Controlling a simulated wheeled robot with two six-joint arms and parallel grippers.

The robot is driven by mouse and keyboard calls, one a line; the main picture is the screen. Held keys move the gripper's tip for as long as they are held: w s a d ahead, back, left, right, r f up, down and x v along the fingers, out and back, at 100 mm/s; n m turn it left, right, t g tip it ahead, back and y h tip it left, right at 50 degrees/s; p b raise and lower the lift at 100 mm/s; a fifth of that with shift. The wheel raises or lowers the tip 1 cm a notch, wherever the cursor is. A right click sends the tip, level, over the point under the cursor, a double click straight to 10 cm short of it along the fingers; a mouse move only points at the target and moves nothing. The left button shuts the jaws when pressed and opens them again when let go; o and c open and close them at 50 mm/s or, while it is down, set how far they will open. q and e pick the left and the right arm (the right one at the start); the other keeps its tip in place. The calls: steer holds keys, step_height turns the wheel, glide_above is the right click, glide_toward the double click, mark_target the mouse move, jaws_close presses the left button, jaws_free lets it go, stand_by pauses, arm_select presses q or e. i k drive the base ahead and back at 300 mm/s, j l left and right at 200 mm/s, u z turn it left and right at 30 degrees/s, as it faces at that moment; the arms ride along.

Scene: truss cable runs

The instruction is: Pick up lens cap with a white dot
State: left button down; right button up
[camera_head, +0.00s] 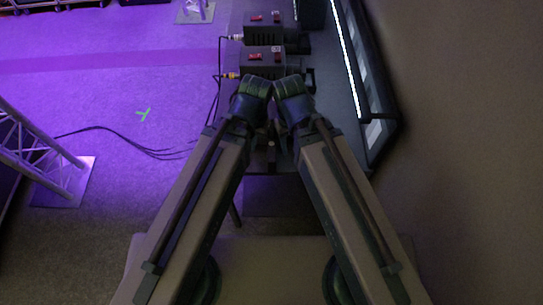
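I cannot make out a lens cap with a white dot in the head view. Two dark box-shaped devices with red switches stand one behind the other on a dark table: the nearer device (262,66) and the farther device (262,33). Each has a small pale label on top and a short barrel on its right side. My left gripper end (254,88) and my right gripper end (290,86) are close together at the near edge of the nearer device. Their fingers are too dark and covered to read. I see nothing held.
The dark table (330,70) has bare surface right of the devices. A black case with a bright light strip (350,60) runs along its right side. Cables (130,140) lie on the purple-lit floor at left. A metal truss (35,150) stands at the left edge.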

mark_target(272, 144)
steer(key=k+j+z, duration=0.15)
steer(key=j+z, duration=0.25)
steer(key=k+j+z, duration=0.2)
steer(key=j+z, duration=0.2)
steer(key=k+j+z, duration=0.25)
steer(key=z, duration=0.2)
steer(key=k+z, duration=0.5)
